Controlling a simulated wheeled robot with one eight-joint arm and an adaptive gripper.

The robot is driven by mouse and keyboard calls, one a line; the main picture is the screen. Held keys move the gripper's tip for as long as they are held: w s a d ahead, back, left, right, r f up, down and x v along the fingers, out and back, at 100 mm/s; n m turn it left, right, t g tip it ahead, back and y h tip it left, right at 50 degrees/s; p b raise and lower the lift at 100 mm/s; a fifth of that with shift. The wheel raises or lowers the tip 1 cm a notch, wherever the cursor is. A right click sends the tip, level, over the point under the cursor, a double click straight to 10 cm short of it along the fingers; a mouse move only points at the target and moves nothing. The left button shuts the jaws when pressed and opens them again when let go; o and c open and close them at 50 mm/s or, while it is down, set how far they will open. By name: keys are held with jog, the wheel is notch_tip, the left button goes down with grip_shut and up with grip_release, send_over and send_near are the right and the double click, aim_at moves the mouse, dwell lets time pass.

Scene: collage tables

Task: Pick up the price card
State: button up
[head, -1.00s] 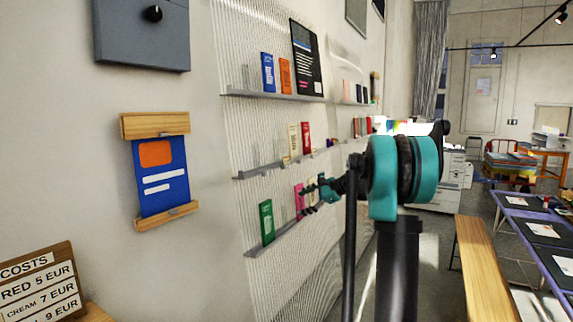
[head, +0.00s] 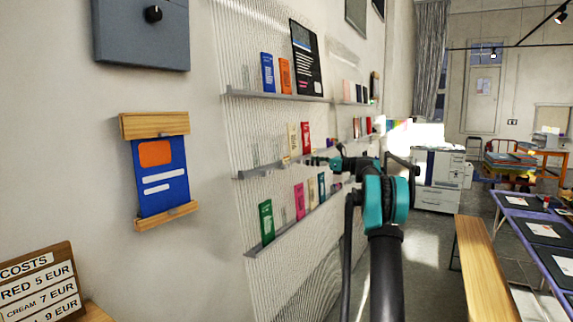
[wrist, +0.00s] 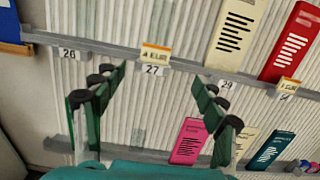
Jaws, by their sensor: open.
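A small cream price card with a yellow band (wrist: 155,53), reading what looks like 4 EUR, sits on the middle shelf's front edge above the number 27 label. It shows small in the head view (head: 286,160). My gripper (wrist: 159,84) is open and empty. Its green fingers stand wide to either side of the card's position in the wrist view, with the card just beyond the tips. In the head view my gripper (head: 314,161) is just right of the card at middle shelf height. A second similar price card (wrist: 289,86) sits further right on the same shelf.
A cream leaflet (wrist: 237,32) and a red leaflet (wrist: 291,42) stand on the middle shelf (wrist: 102,57). Pink (wrist: 188,141) and other leaflets stand on the lower shelf. A ribbed wall backs the shelves. A wooden bench (head: 478,255) is on the right.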

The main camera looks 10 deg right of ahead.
send_near(287, 158)
jog(key=x, duration=0.3)
jog(key=shift+x, duration=2.45)
jog(key=shift+s, duration=0.15)
jog(key=c, duration=0.9)
